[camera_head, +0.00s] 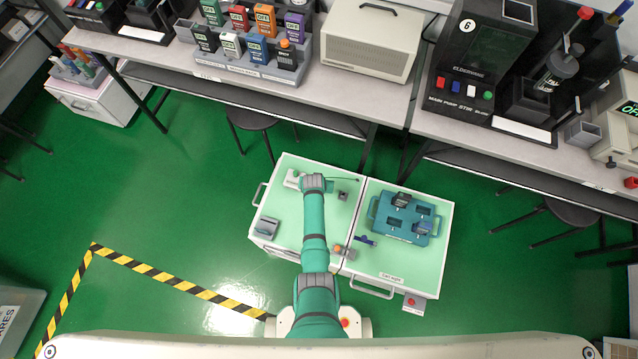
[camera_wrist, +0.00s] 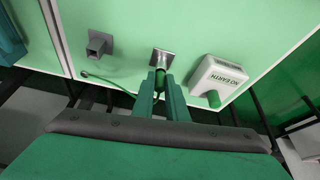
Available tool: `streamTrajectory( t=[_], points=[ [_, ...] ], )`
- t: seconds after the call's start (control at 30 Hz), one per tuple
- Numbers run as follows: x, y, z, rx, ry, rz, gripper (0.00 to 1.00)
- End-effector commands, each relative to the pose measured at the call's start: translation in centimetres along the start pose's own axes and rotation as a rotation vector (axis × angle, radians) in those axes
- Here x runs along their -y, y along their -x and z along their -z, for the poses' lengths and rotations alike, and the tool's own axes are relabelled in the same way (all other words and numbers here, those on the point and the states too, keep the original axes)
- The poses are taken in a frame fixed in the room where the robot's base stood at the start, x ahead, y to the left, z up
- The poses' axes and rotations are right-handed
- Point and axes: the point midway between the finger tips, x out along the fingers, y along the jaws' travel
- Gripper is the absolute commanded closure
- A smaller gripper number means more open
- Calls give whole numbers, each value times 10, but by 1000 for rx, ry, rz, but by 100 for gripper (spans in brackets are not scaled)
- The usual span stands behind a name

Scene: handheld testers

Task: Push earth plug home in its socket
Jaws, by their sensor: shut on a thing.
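My gripper (camera_wrist: 160,93) is shut on the green earth plug (camera_wrist: 160,80), with a finger on each side of it. The earth socket (camera_wrist: 162,58) is a small metal plate on the pale green top, just beyond the fingertips. The plug's far end meets or overlaps the plate's lower part in the wrist view; I cannot tell how deep it sits. A thin green cable (camera_wrist: 108,84) runs left from the plug. A white box marked NO EARTH (camera_wrist: 215,76) stands right of the socket, with a green knob or lamp. In the head view my arm hides the plug and socket.
A grey square holder (camera_wrist: 98,46) stands left of the socket. On the adjoining cabinet lies a teal tray (camera_head: 388,231) with handheld testers. A grey device (camera_head: 267,227) sits at the cabinet's left. A bench (camera_head: 385,92) with equipment runs behind.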

Motion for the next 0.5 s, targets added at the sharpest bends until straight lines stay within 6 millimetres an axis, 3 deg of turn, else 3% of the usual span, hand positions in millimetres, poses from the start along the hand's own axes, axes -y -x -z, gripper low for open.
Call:
streamTrajectory(
  t=[0.13,0.17,0.23,0.5],
  points=[
    [0,0,0,-1,1,0,100],
    [0,0,0,-1,2,0,83],
    [0,0,0,-1,1,0,66],
    [-2,0,0,0,-3,-2,66]
  ],
)
